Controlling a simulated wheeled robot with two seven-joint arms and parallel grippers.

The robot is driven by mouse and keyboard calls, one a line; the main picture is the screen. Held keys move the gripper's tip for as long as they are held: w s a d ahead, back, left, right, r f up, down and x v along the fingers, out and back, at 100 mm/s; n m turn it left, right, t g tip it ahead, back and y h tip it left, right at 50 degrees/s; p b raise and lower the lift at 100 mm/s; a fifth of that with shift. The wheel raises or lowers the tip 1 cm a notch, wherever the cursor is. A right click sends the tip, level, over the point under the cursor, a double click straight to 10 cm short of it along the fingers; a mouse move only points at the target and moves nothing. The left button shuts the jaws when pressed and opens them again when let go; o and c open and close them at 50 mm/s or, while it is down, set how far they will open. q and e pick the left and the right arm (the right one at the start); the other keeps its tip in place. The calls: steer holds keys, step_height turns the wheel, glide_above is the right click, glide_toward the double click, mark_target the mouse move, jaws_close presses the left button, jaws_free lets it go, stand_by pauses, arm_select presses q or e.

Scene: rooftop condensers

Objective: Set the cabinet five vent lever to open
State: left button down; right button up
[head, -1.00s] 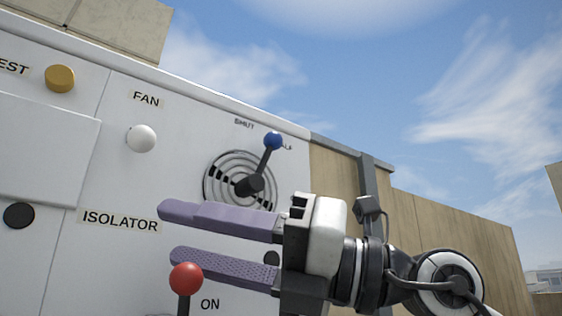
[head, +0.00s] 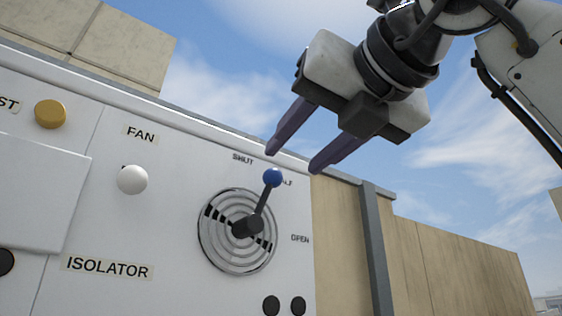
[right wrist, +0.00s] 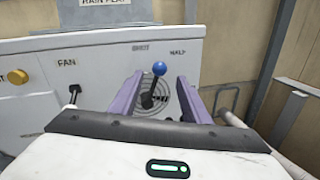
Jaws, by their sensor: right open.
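The vent lever has a blue ball knob (head: 273,177) on a dark arm, over a round slotted vent disc (head: 212,240) on the white cabinet. The lever leans up and right, its knob by the HALF label, between SHUT (head: 243,158) and OPEN (head: 300,239). My right gripper (head: 291,161) is open and empty, with purple fingers pointing down toward the knob from above. In the right wrist view the blue knob (right wrist: 160,68) shows between the two spread fingers, farther out than their tips. My left gripper is not in view.
On the cabinet (head: 75,215) are a white FAN knob (head: 132,180), a yellow button (head: 50,114), an ISOLATOR label (head: 108,267) and two dark round knobs below the vent. A tan wall with a grey post (head: 376,245) stands to the right. Open sky lies above.

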mark_target(278, 173)
steer(key=p+x, duration=0.1)
steer(key=x, duration=0.4)
steer(key=shift+w+a+r+p, duration=0.1)
steer(key=shift+w+p, duration=0.2)
steer(key=shift+w+a, duration=0.2)
steer(key=shift+w, duration=0.15)
steer(key=shift+c, duration=0.5)
jaws_close()
